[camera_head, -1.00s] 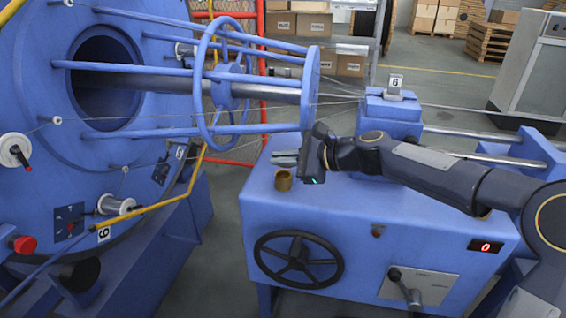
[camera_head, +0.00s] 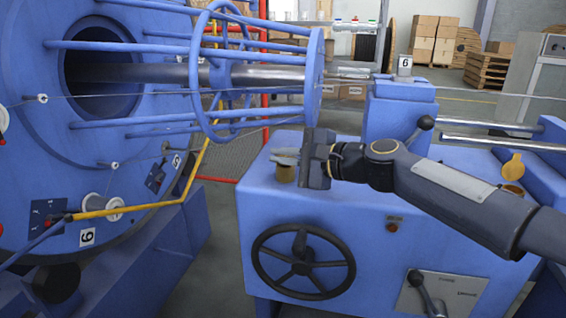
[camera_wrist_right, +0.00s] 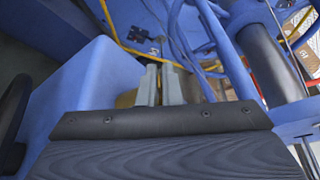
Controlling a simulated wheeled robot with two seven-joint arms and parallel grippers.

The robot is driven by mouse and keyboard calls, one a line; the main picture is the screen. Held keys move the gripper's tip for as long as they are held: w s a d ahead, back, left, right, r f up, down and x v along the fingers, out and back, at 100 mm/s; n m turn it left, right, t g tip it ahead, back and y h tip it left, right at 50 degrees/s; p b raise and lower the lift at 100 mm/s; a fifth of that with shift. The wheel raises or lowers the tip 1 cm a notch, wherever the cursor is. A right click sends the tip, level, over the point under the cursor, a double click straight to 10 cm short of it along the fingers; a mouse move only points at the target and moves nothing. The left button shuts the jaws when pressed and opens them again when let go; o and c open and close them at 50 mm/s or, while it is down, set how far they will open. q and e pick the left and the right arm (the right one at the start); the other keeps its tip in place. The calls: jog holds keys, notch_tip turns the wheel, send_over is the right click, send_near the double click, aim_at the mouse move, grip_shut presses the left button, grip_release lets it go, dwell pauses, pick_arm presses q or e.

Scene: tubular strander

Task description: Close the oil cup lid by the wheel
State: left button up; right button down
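The brass oil cup by the wheel (camera_head: 285,175) stands on the top front left of the blue housing, above the black handwheel (camera_head: 303,262). My right gripper (camera_head: 285,157) is at this cup, its fingers pointing left across the cup's top and partly covering it. Its lid cannot be made out. In the right wrist view the two grey fingers (camera_wrist_right: 160,85) lie close together with nothing seen between them, and part of the brass cup (camera_wrist_right: 125,99) shows beside and behind them. Whether they touch it is unclear. My left gripper is out of view.
A second oil cup (camera_head: 512,188) with a raised yellow lid (camera_head: 513,166) stands at the housing's right. The blue strander cage (camera_head: 313,75) and thin wires are above and behind my gripper. A black-knobbed lever (camera_head: 424,123) rises behind my forearm.

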dwell(0.3)
jog(key=c, duration=1.6)
grip_release()
jog(key=shift+p+v, duration=0.3)
jog(key=shift+v, duration=3.65)
